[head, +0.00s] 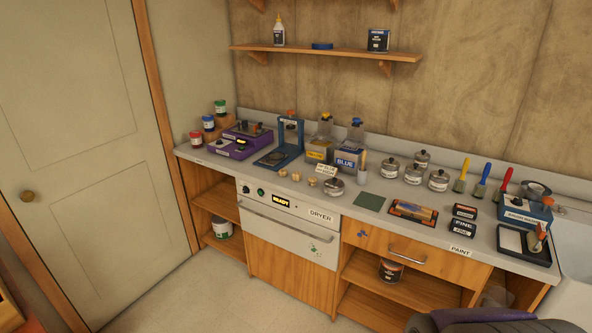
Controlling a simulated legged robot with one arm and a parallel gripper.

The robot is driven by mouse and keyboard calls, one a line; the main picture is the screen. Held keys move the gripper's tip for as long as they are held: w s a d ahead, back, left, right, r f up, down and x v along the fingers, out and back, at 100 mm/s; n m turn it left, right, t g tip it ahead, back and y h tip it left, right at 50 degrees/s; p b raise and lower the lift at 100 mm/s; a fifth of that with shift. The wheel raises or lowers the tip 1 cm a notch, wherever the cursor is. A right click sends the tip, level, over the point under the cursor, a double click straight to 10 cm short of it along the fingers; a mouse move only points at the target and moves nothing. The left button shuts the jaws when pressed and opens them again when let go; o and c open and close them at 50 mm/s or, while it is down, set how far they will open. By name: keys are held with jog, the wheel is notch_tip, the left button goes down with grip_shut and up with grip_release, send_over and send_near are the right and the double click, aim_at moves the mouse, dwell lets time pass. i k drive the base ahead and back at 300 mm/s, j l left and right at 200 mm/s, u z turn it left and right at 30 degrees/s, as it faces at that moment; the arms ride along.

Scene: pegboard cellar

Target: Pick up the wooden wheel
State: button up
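Several small, round, pale wooden pieces stand on the grey counter (232,170) above the dryer front. The left one (283,172), the middle one (296,176) and the right one (312,181) look like wooden wheels, but they are too small to make out in detail. My gripper is not in view, and nothing is seen touching these pieces.
A purple device (240,142), a blue press (288,140) and a yellow-labelled container (321,143) stand behind. A dryer (285,228) is below. Floor in front is clear.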

aim_at(282, 173)
jog(key=i+j+z, duration=0.1)
jog(key=z, duration=0.7)
jog(key=i+j+z, duration=0.15)
jog(key=j+z, duration=0.25)
jog(key=j, duration=0.35)
jog(key=j+z, duration=0.4)
jog(key=j, duration=0.35)
jog(key=k+j+z, duration=0.1)
jog(key=j+z, duration=0.3)
jog(key=j, duration=0.35)
jog(key=k+j, duration=0.1)
jog(key=j, duration=1.15)
jog(key=k+j, duration=0.15)
jog(key=j, duration=0.5)
jog(key=z, duration=0.05)
